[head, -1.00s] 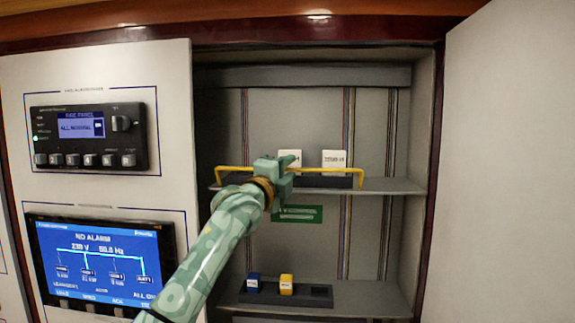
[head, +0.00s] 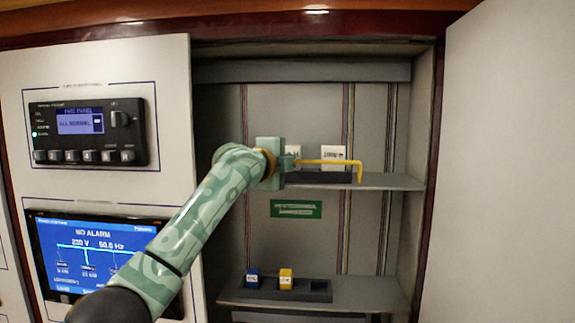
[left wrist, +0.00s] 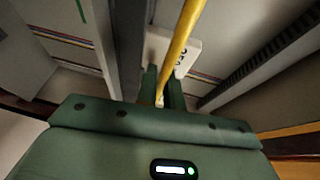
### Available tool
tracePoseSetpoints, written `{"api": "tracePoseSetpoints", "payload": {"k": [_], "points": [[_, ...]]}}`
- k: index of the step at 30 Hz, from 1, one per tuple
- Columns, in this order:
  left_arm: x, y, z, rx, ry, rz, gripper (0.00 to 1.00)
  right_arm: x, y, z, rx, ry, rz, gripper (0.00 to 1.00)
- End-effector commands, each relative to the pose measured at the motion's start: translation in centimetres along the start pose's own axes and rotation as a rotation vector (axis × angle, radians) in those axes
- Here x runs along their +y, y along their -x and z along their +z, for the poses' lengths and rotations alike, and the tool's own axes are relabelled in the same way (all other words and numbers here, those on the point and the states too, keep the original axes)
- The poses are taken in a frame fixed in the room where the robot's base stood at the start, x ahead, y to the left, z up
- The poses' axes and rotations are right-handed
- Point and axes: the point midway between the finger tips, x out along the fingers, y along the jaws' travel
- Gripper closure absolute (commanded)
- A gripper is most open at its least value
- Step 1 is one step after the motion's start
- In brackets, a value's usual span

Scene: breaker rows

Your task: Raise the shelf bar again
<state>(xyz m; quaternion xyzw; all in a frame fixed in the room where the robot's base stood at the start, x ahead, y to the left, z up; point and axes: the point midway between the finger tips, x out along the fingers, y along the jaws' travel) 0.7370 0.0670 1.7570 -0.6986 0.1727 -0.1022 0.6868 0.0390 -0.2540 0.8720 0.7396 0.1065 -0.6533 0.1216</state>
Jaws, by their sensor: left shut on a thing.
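The yellow shelf bar (head: 330,162) runs along the front of the upper shelf (head: 395,182). Its right end bends down to the shelf edge. Its left part is hidden behind my arm. My left gripper (head: 278,164) is shut on the bar, left of its middle. In the left wrist view the bar (left wrist: 180,45) passes between the two fingers (left wrist: 163,88). Behind the bar stand white blocks (head: 334,154) in a dark holder; one is partly hidden by my gripper. My right gripper is not in view.
A green sign (head: 296,209) is on the back wall. A control panel (head: 88,133) and a screen (head: 100,240) are at left. A white door (head: 510,160) stands at right.

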Motion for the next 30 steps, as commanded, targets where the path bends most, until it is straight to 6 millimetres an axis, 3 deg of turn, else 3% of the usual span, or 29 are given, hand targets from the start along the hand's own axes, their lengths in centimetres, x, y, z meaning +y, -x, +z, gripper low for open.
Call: {"api": "tracePoseSetpoints", "payload": {"k": [9, 10, 12, 30], "points": [[0.07, -0.07, -0.05, 0.001, 0.006, 0.016, 1.0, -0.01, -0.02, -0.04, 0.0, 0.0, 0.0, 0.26], [0.07, -0.07, -0.06, 0.001, 0.006, 0.016, 0.83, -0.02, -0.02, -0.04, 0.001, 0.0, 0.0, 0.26], [0.06, -0.07, -0.06, 0.001, 0.006, 0.015, 0.7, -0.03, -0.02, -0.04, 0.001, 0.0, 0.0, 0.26], [0.51, -0.02, -0.1, 0.002, -0.009, -0.017, 0.7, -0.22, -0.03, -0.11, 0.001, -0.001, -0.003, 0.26]]}}
